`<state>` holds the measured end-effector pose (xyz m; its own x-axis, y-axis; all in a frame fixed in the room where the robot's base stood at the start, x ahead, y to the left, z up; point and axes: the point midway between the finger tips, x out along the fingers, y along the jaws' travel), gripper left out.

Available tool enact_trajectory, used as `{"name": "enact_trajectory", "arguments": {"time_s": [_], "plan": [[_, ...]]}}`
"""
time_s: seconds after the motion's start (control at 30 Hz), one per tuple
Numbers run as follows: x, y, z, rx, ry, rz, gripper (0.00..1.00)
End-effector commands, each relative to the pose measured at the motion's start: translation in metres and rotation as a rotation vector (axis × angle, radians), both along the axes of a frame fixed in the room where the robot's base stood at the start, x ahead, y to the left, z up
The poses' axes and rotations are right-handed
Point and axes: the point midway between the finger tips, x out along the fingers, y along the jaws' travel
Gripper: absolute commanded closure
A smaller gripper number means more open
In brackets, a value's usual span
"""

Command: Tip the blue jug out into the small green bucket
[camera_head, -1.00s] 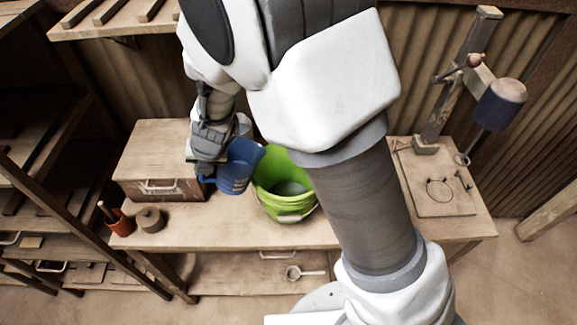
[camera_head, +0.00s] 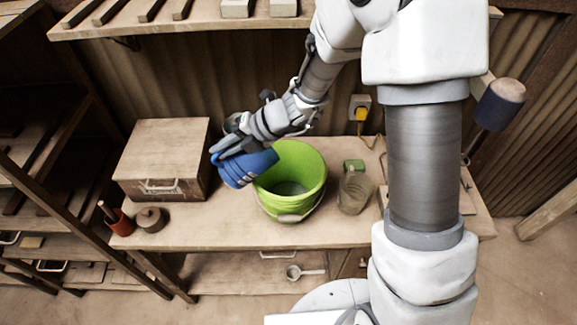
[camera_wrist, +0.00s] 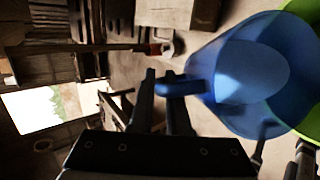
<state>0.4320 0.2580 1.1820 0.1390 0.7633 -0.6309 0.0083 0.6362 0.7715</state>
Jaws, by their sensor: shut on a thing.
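The blue jug (camera_head: 247,169) is tilted far over, its mouth toward the small green bucket (camera_head: 288,206) and at its left rim. My gripper (camera_head: 222,151) is shut on the jug's handle, left of the bucket. In the wrist view the jug (camera_wrist: 226,95) shows its inside with a paler blue oval; I cannot tell whether that is liquid or the bottom. My gripper's fingers (camera_wrist: 166,88) close on the handle there. The green bucket (camera_wrist: 306,122) shows at the right edge. The bucket stands upright on the bench, with a greyish surface inside.
A glass jar (camera_head: 354,194) stands close right of the bucket on the wooden bench (camera_head: 215,232). A wooden box (camera_head: 162,160) is behind left, with a terracotta pot (camera_head: 121,222) and a small brown round pot (camera_head: 150,219) in front.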

Motion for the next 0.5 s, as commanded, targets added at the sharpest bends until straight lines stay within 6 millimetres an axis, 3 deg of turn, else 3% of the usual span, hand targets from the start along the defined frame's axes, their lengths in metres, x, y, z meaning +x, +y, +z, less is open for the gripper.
{"name": "enact_trajectory", "arguments": {"time_s": [0.5], "plan": [[0.0029,-0.0074,0.0019,0.082,0.027,-0.001,1.0]]}}
